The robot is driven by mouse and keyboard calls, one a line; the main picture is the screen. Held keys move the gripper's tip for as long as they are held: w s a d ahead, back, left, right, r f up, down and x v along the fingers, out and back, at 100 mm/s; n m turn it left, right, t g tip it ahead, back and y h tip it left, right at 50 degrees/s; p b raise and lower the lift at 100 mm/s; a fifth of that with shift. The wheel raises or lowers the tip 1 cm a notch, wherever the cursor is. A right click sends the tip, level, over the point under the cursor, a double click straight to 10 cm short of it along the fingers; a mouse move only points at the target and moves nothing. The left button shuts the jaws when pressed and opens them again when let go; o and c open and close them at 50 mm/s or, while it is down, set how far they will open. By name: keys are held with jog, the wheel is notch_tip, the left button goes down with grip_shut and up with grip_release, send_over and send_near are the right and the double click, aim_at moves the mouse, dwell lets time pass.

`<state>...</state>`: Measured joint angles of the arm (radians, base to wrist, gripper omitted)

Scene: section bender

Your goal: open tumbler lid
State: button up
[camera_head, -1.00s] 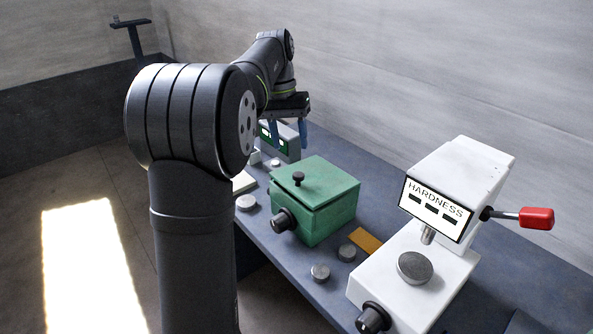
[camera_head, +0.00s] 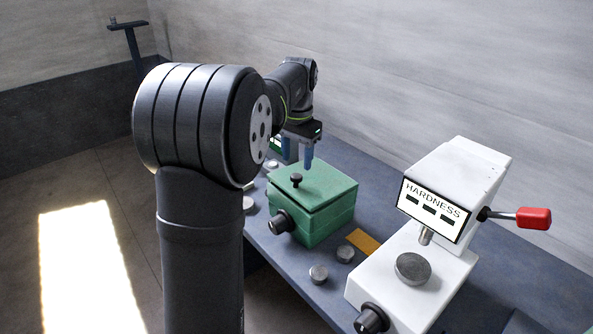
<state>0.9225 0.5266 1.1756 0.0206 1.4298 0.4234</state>
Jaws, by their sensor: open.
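The tumbler is a green box (camera_head: 325,222) on the blue-grey bench, with a dark round knob on its front face (camera_head: 279,221). Its green lid (camera_head: 325,188) lies flat on top and looks shut. A small black lid knob (camera_head: 296,180) stands up from the lid. My gripper (camera_head: 298,160) is open, with its blue fingers pointing down above the back left part of the lid. The fingers look apart from the lid knob and hold nothing. The exact height of the fingertips over the lid cannot be told.
A white hardness tester (camera_head: 452,190) with a red-tipped lever (camera_head: 533,218) stands to the right. Metal discs (camera_head: 318,274) and an orange-yellow block (camera_head: 363,242) lie between it and the green box. My arm hides part of the bench at left.

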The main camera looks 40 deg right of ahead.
aim_at(296, 175)
notch_tip(296, 175, down, 5)
jog(key=shift+w, duration=0.1)
dwell(0.3)
grip_shut()
